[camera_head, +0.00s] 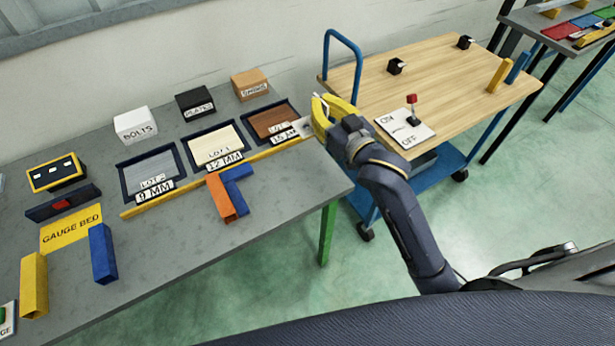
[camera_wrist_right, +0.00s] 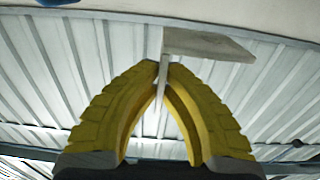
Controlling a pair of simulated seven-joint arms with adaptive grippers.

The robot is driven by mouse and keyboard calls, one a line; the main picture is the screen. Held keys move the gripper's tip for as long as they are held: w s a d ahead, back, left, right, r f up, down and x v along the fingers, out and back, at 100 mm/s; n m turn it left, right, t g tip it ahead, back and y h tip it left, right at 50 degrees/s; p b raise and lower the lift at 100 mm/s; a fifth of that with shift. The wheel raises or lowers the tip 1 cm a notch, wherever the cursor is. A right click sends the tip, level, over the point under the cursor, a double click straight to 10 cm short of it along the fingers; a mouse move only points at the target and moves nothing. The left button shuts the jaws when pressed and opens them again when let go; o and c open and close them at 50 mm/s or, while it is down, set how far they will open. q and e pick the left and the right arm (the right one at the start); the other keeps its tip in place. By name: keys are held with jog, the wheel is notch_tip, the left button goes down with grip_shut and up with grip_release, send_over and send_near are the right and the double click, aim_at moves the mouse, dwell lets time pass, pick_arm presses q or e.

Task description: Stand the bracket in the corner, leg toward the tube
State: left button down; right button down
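My right gripper (camera_head: 318,112) is over the far right end of the grey bench, near the yellow strip. In the wrist view its yellow fingers (camera_wrist_right: 163,70) are shut on a thin grey bracket (camera_wrist_right: 210,45). One leg of the bracket runs down between the fingertips; the other extends to the right above them. In the head view only a small pale part of the bracket shows beside the fingers. An orange tube (camera_head: 220,198) and a blue tube (camera_head: 238,172) meet in a corner on the bench. My left gripper is not in view.
Trays of plates (camera_head: 218,147) line a yellow strip (camera_head: 190,182), with boxes behind. At left are the yellow gauge bed (camera_head: 70,230), a blue tube (camera_head: 102,253) and a yellow tube (camera_head: 33,285). A wooden-topped cart (camera_head: 440,90) stands right. Bench right of the corner is clear.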

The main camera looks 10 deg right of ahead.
jog(key=shift+a+f, duration=0.2)
jog(key=shift+f, duration=0.3)
notch_tip(320, 180, down, 20)
jog(key=shift+r, duration=0.2)
dwell(0.6)
jog(key=shift+f, duration=0.15)
jog(key=c, duration=1.6)
grip_release()
